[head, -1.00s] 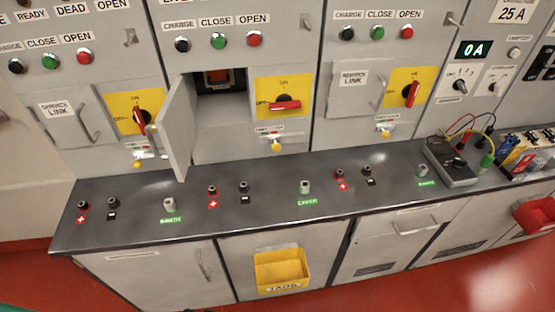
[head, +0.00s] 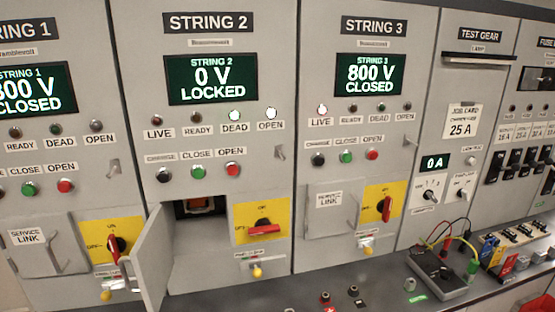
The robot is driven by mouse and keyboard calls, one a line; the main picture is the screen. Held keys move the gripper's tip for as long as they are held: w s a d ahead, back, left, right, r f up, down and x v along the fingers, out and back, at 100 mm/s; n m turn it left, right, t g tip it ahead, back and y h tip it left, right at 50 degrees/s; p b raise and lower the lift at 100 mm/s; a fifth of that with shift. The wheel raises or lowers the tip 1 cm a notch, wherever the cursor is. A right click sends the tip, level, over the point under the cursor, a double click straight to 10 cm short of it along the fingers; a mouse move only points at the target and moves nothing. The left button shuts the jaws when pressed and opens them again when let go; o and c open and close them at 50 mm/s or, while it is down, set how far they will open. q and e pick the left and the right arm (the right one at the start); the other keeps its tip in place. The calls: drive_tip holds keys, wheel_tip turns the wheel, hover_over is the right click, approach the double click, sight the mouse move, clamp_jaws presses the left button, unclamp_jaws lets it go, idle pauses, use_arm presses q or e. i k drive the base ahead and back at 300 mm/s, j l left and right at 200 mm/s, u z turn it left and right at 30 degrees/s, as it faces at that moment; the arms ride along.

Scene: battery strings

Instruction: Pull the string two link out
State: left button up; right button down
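The String 2 panel is in the middle of the head view, and its display (head: 210,79) reads "STRING 2, 0 V, LOCKED". Its DEAD lamp (head: 234,115) and OPEN lamp (head: 271,113) look lit. The service link door (head: 152,258) stands open to the left. Inside the compartment, the string two link (head: 197,205) shows as an orange-red part, with its lower portion in shadow. The red switch handle (head: 264,230) on the yellow plate lies horizontal, with a yellow-tipped fitting (head: 257,271) below it. Neither of my grippers is in view.
String 1's display (head: 32,90) and String 3's display (head: 369,74) read 800 V CLOSED, and their link doors are shut. The grey bench (head: 385,290) runs below, with a meter (head: 445,272) and leads at the right. The open door juts out beside the compartment.

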sight(195, 204)
drive_tip(key=j+z, duration=0.15)
drive_tip(key=j, duration=0.65)
drive_tip(key=j+z, duration=0.15)
drive_tip(key=j, duration=0.65)
drive_tip(key=k+j+z, duration=0.15)
drive_tip(key=j, duration=0.65)
